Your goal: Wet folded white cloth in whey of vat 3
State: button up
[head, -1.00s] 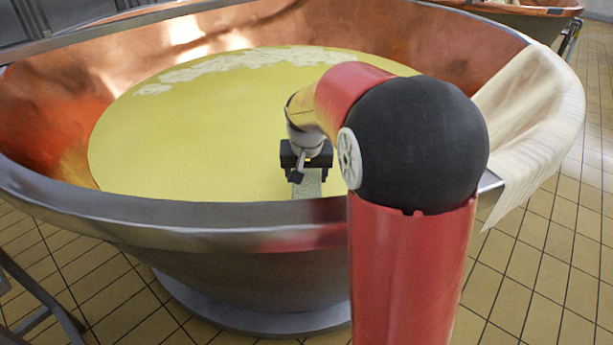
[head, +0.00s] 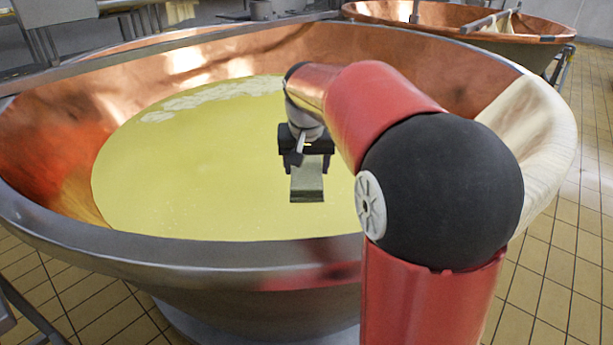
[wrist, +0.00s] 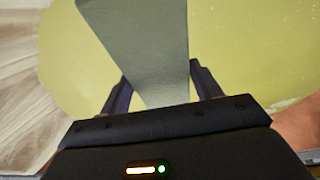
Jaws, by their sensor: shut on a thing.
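My gripper (head: 305,160) is above the pale yellow whey (head: 190,180) in the large copper vat (head: 200,255). It is shut on the folded cloth (head: 307,185), which looks grey in this light and hangs below the jaws. In the wrist view, the cloth (wrist: 145,45) stretches out from between the two dark fingers of my gripper (wrist: 163,88), with yellow whey around it. I cannot tell whether the cloth's lower edge touches the whey. No vat number shows.
A large pale cloth (head: 535,125) is draped over the vat's right rim. White curd (head: 220,93) lies along the whey's far edge. Another copper vat (head: 470,35) stands behind at the right. Tiled floor (head: 575,240) is free at the right.

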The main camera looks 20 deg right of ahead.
notch_tip(320, 180, up, 20)
jog(key=shift+f, duration=0.2)
dwell(0.8)
dwell(0.9)
